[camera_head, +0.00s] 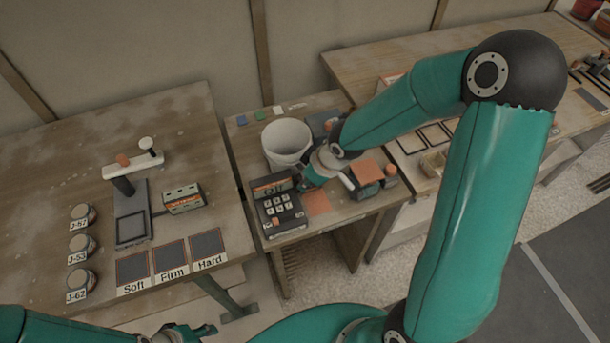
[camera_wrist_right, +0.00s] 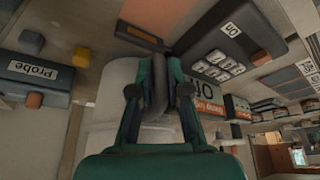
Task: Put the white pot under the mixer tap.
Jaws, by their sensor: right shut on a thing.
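The white pot (camera_head: 286,140) stands open-topped on the middle table, and its pale side also shows in the right wrist view (camera_wrist_right: 112,95). My right gripper (camera_head: 312,174) is at the pot's right front side. In the wrist view its fingers (camera_wrist_right: 158,88) are closed together on a dark, shaded part that looks like the pot's handle. I cannot tell whether the pot is clear of the tabletop. My left gripper (camera_head: 190,332) is at the bottom edge, partly cut off, its jaw opening unclear. I cannot make out a mixer tap with certainty.
A keypad device (camera_head: 277,210) stands close in front of the pot; an orange-topped box (camera_head: 367,178) is right of the gripper. The left table holds a stand with a white bar (camera_head: 134,165), several jars (camera_head: 82,244) and labelled pads (camera_head: 170,262). Its back left is clear.

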